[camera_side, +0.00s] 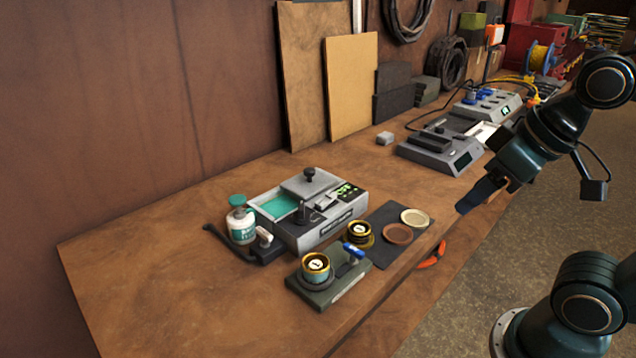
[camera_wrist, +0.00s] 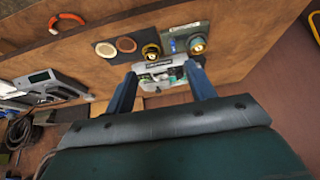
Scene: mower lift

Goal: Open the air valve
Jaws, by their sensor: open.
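A small blue lever (camera_side: 353,250), which looks like the air valve, sits on a dark grey-green block (camera_side: 340,286) near the bench's front edge. Beside it on the block is a round brass-rimmed gauge (camera_side: 316,265). In the wrist view the blue lever (camera_wrist: 172,45) and the gauge (camera_wrist: 198,45) show beyond my finger tips. My gripper (camera_side: 470,202) hangs above the front edge of the bench, to the right of the block and apart from it. In the wrist view its two blue fingers (camera_wrist: 161,68) are spread with nothing held between them.
A grey machine (camera_side: 312,210) with a green display stands behind the block, with a white-and-teal bottle (camera_side: 240,222) at its left. A dark mat (camera_side: 388,258) carries round discs. More grey devices (camera_side: 440,150) stand farther back. The bench's left part is clear.

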